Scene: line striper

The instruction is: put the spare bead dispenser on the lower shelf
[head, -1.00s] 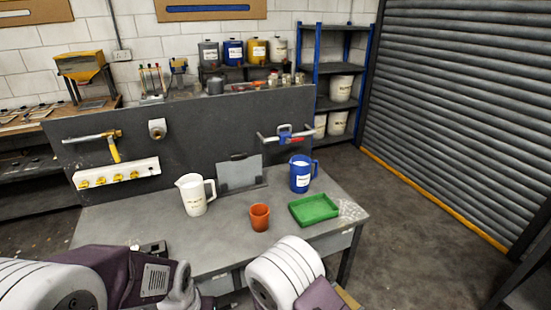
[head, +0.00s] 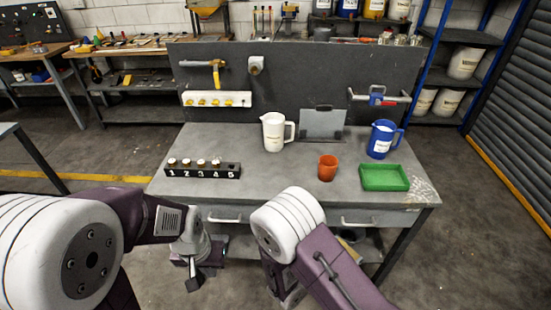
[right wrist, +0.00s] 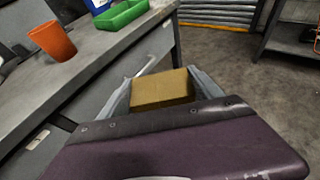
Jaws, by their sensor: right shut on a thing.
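In the right wrist view my right gripper (right wrist: 160,92) is shut on a yellow-brown box-shaped thing (right wrist: 162,88), apparently the spare bead dispenser. Only part of its shape shows, between the two grey fingers. It is held out in front of the workbench's drawers. In the head view my right arm hides most of that gripper. A low shelf (head: 238,246) shows under the bench (head: 240,145), partly hidden by my arms. My left gripper (head: 203,268) hangs in front of the bench at lower left; its fingers are too unclear to tell their opening.
On the bench stand a white jug (head: 274,133), an orange cup (head: 327,168), a blue jug (head: 382,140), a green tray (head: 384,178) and a numbered black rack (head: 203,170). Drawer handles (head: 370,222) stick out in front. Floor left of the bench is open.

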